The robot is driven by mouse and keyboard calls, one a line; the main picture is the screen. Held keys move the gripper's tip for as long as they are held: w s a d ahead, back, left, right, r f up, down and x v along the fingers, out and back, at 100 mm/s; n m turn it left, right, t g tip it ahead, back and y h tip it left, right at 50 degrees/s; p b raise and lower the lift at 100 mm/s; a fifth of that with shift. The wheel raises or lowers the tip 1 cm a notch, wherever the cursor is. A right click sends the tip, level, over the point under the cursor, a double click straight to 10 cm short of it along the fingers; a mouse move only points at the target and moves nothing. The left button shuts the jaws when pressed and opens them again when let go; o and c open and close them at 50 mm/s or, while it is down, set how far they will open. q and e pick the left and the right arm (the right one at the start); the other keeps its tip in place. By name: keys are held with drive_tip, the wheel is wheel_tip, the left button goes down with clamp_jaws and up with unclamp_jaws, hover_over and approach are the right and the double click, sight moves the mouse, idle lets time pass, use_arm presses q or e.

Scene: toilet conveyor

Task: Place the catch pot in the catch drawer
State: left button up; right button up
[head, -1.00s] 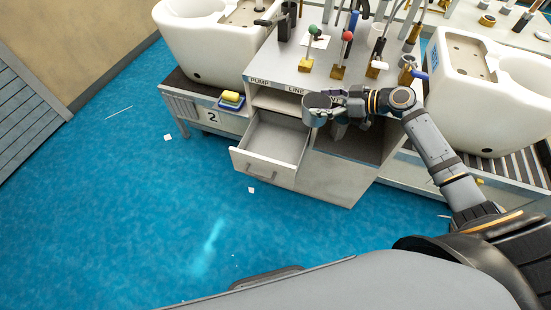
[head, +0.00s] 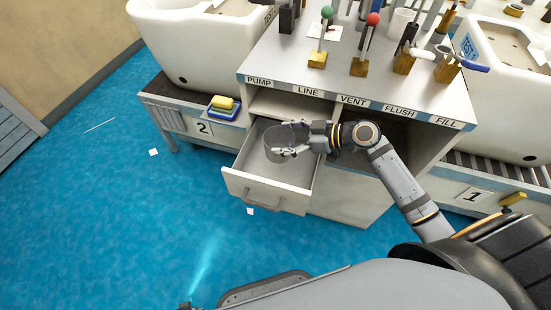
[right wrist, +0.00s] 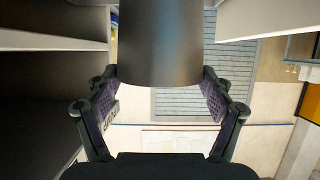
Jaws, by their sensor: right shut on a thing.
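The catch pot (head: 277,145) is a grey metal cylinder held at the open catch drawer (head: 292,174) in the head view. My right gripper (head: 292,150) is shut on the pot from its right side. The pot appears over or inside the drawer; I cannot tell if its base touches the drawer floor. In the right wrist view the pot (right wrist: 160,45) sits between the two fingers of the right gripper (right wrist: 160,90). The drawer is pulled out from the cabinet. My left gripper is not in view.
The cabinet top (head: 375,85) carries several levers above labels. An open shelf (head: 290,105) lies above the drawer. White toilet bowls stand left (head: 195,45) and right (head: 500,65). A yellow sponge (head: 222,102) lies on a blue tray. The blue floor before the drawer is mostly clear.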

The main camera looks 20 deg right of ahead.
drive_tip(key=shift+w+f, duration=0.2)
drive_tip(key=shift+f, duration=0.4)
drive_tip(key=shift+w+f, duration=0.2)
drive_tip(key=shift+f, duration=0.4)
drive_tip(key=b, duration=0.2)
hover_over(282, 173)
wheel_tip(282, 173, down, 6)
drive_tip(key=shift+r, duration=0.25)
drive_tip(key=shift+f, duration=2.15)
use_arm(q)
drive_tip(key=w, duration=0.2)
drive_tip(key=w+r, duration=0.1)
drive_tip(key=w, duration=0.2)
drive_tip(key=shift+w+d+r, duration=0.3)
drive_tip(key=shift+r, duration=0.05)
use_arm(e)
drive_tip(key=shift+f, duration=0.1)
drive_tip(key=o, duration=1)
drive_tip(key=shift+o, duration=0.6)
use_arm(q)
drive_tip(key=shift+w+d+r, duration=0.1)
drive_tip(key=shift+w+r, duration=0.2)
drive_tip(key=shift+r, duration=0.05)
